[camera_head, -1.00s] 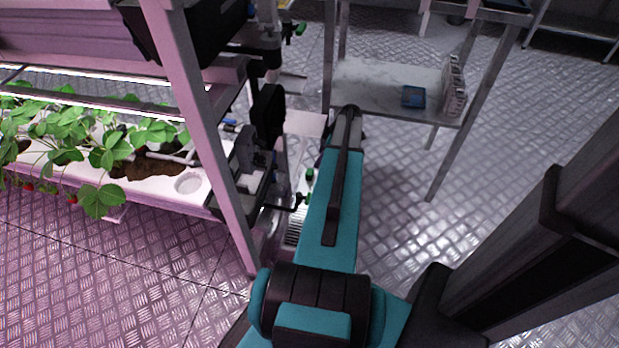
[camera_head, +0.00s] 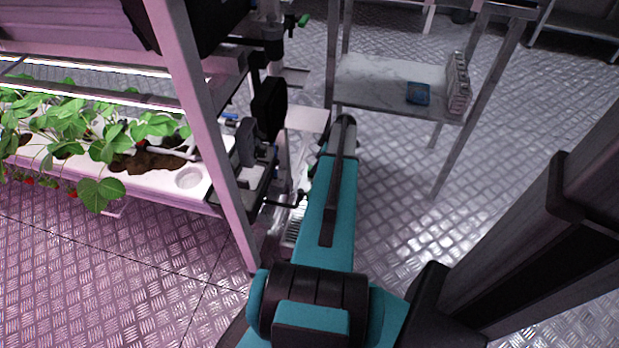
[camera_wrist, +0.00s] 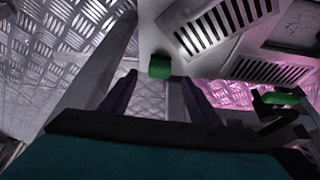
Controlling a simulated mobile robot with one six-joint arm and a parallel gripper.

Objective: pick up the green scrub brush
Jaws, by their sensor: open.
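In the wrist view a small green block (camera_wrist: 159,67) shows against a pale grey surface, just beyond the gap between my fingertips. It may be the green scrub brush, but no bristles or handle can be made out. My gripper (camera_wrist: 158,84) is open, its two dark fingers apart with nothing visible between them. Whether the green block is within reach of the fingers cannot be told. In the head view my arm hides the gripper.
A green valve handle (camera_wrist: 281,98) on dark fittings is at the right of the wrist view, near slotted vents (camera_wrist: 225,22). The plant rack (camera_head: 208,150) stands left of my arm. A metal table (camera_head: 385,82) with a blue item (camera_head: 418,93) stands ahead right.

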